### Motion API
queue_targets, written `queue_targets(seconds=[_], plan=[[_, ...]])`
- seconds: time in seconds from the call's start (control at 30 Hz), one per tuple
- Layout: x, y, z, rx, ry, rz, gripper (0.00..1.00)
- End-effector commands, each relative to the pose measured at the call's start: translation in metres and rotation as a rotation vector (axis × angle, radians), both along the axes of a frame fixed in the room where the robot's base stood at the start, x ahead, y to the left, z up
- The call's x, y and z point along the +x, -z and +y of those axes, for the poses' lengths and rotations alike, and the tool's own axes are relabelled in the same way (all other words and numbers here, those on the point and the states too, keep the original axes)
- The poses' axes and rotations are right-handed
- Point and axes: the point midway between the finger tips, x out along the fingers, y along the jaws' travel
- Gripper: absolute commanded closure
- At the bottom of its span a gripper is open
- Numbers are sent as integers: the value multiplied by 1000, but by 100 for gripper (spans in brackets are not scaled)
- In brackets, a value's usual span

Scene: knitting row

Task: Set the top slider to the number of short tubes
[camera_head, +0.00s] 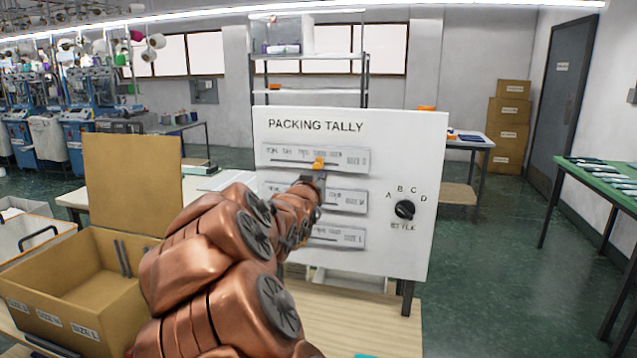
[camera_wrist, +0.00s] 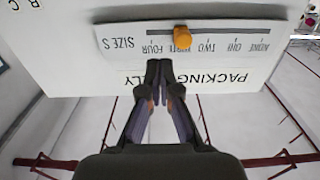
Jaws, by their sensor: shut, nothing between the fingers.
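The white PACKING TALLY panel (camera_head: 390,140) stands ahead with three sliders stacked on it. The top slider plate (camera_head: 270,157), marked SIZE S, has an orange knob (camera_head: 318,163) right of its middle. In the wrist view, upside down, the knob (camera_wrist: 182,38) stands at THREE, partly covering that word. My gripper (camera_head: 313,181) is shut and empty, close in front of the panel. In the wrist view its fingertips (camera_wrist: 159,63) are beside the knob, toward FOUR, and look apart from it. No short tubes can be made out. My arm hides parts of the lower sliders.
An open cardboard box (camera_head: 75,323) with size labels stands at lower left; dark upright strips show inside, too unclear to name. A black dial (camera_head: 404,209) marked A to D is on the panel's right. A green table (camera_head: 610,180) stands at the right.

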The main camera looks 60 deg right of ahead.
Motion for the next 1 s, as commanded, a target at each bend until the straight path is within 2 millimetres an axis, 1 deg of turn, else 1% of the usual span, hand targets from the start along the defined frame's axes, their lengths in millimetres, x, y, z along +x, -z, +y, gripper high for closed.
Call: queue_targets(seconds=[0.17,0.4,0.5,0.73,1.0], plan=[[7,0,-21,4,1,1,100],[21,-2,-56,5,-1,3,100],[25,-1,-67,10,-1,3,100],[32,-1,-83,5,-3,2,100],[34,1,-88,4,-2,1,100]])
